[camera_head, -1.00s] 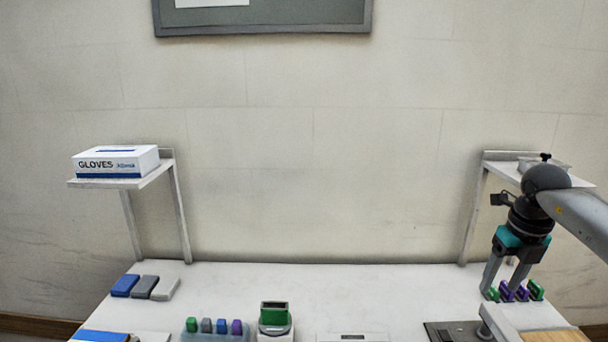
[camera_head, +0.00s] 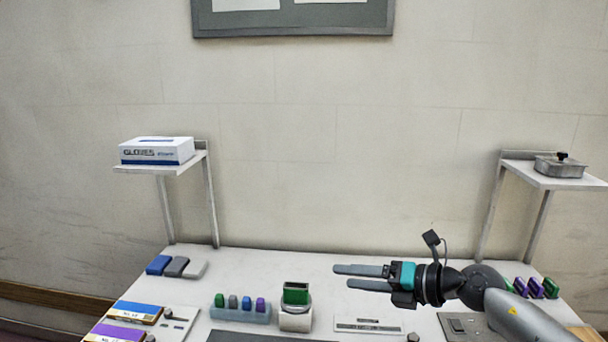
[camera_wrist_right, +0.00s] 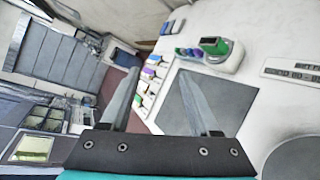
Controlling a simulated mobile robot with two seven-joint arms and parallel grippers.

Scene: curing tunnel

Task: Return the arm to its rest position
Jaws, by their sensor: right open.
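My right gripper (camera_head: 362,278) is open and empty in the head view. It is held sideways above the right half of the white table, its fingers pointing left. In the right wrist view its two fingers (camera_wrist_right: 160,95) are spread with nothing between them. My left gripper is in neither view.
A green-topped device (camera_head: 296,293) and a rack (camera_head: 240,312) of coloured pieces stand mid-table. Purple and green pieces (camera_head: 536,288) are at right. A glove box (camera_head: 157,151) and a metal tin (camera_head: 560,168) sit on shelves.

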